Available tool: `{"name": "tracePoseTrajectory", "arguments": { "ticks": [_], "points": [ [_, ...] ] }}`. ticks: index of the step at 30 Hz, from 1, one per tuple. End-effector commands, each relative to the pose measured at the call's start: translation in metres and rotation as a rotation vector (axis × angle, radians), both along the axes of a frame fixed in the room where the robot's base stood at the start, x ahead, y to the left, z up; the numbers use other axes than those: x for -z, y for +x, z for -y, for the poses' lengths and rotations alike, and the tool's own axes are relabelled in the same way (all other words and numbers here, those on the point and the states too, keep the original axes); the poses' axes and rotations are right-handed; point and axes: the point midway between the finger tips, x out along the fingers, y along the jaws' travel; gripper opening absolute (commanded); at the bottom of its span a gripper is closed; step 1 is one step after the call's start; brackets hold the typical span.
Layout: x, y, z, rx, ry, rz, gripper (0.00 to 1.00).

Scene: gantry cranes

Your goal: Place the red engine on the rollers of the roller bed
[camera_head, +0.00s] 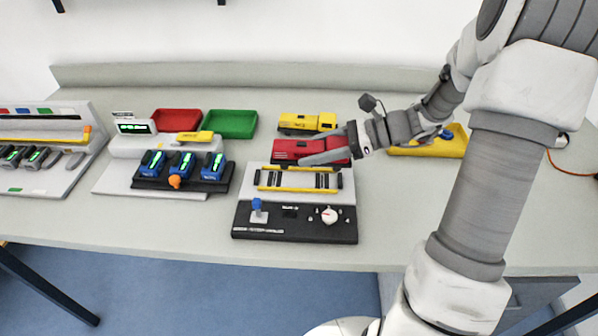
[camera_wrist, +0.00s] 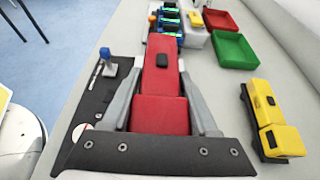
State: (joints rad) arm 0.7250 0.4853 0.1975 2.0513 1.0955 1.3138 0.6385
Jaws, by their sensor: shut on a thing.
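The red engine (camera_head: 290,150) is held lengthwise between the fingers of my gripper (camera_head: 308,156), which reaches in from the right. In the wrist view the red engine (camera_wrist: 155,82) fills the space between both grey fingers. The roller bed (camera_head: 300,180) has yellow side rails and dark rollers, on a unit with a black control panel. In the head view the engine shows just behind the far rail. I cannot tell its height or whether it touches anything. In the wrist view the engine and fingers hide most of the bed.
A yellow engine (camera_head: 300,124) stands close behind the red one. A yellow tray (camera_head: 430,149) lies under my arm at right. A red tray (camera_head: 177,120), a green tray (camera_head: 230,124) and a unit with blue blocks (camera_head: 182,163) stand left. A blue-topped lever (camera_head: 257,205) rises from the panel.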

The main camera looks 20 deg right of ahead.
Motion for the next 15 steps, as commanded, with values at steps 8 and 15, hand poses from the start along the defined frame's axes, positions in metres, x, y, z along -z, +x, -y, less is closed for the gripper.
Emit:
{"name": "tracePoseTrajectory", "arguments": {
  "ticks": [8, 15],
  "points": [
    [0.018, 0.011, -0.025, 0.0, 0.0, 0.0, 0.0],
    [0.049, 0.011, -0.025, 0.001, 0.002, -0.002, 0.0]
  ]
}}
